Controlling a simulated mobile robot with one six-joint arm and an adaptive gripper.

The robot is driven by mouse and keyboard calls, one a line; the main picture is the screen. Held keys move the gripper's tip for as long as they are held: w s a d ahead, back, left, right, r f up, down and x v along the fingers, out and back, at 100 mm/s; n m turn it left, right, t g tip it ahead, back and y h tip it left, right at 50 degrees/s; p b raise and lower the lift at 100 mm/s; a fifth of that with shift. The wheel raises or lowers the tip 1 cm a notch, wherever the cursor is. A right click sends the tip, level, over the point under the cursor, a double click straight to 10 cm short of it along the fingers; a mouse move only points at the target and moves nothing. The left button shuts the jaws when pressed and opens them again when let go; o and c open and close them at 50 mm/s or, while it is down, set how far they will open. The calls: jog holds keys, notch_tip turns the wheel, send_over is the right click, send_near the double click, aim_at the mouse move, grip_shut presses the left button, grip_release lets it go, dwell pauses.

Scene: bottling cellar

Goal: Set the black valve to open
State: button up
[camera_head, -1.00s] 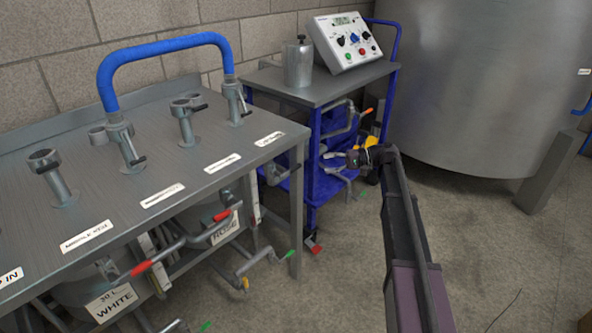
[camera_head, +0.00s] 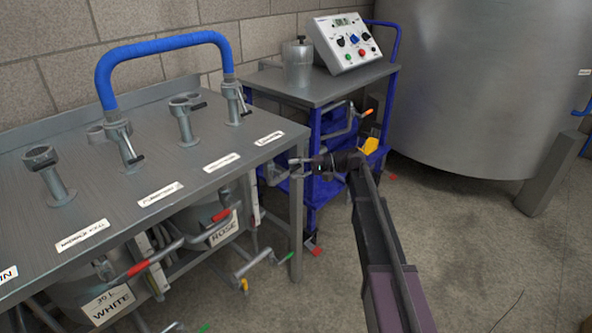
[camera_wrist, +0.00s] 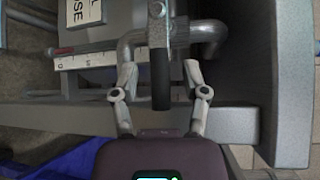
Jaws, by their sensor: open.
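The black valve shows in the wrist view as a black lever (camera_wrist: 160,78) on a bent grey pipe (camera_wrist: 205,32). The lever runs up and down the picture. My gripper (camera_wrist: 161,72) is open, with one finger on each side of the lever and a visible gap on both sides. I cannot tell how deep the lever sits between the fingers. In the head view my gripper (camera_head: 292,170) is at the right end of the steel table (camera_head: 95,190), by its front corner. The black lever cannot be made out there.
A blue cart (camera_head: 312,125) with a control box (camera_head: 343,42) stands right behind my gripper. Kegs with red-handled valves (camera_head: 143,268) sit under the table; a ROSE label (camera_head: 224,229) marks one. A large steel tank (camera_head: 475,85) fills the back right.

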grip_shut()
jog(key=shift+d, duration=0.15)
jog(key=shift+a, duration=0.3)
jog(key=shift+f, duration=0.1)
